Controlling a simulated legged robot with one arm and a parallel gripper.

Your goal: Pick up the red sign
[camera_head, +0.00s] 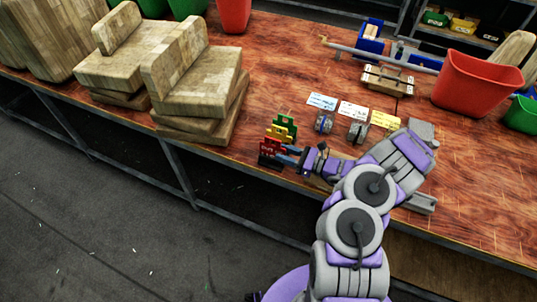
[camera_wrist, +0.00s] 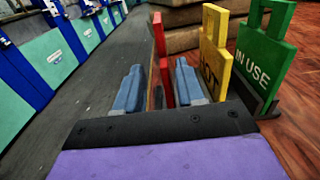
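The red sign (camera_head: 270,146) stands upright at the table's front edge, nearest in a row with a yellow sign (camera_head: 281,133) and a green sign (camera_head: 286,123). In the wrist view the red sign (camera_wrist: 166,82) is seen nearly edge-on, between the two fingers of my gripper (camera_wrist: 158,88). The fingers are apart, with a clear gap on the left and the right finger close to the sign; I cannot tell if it touches. The yellow sign (camera_wrist: 214,55) and green sign (camera_wrist: 262,55), marked "IN USE", stand right of the right finger.
A dark holder (camera_head: 268,161) sits under the signs. Stacked wooden blocks (camera_head: 200,85) stand behind left. Padlocks (camera_head: 324,122) and paper tags (camera_head: 353,110) lie right of the signs. A red bin (camera_head: 475,85) stands farther right. Floor (camera_head: 100,220) is open in front.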

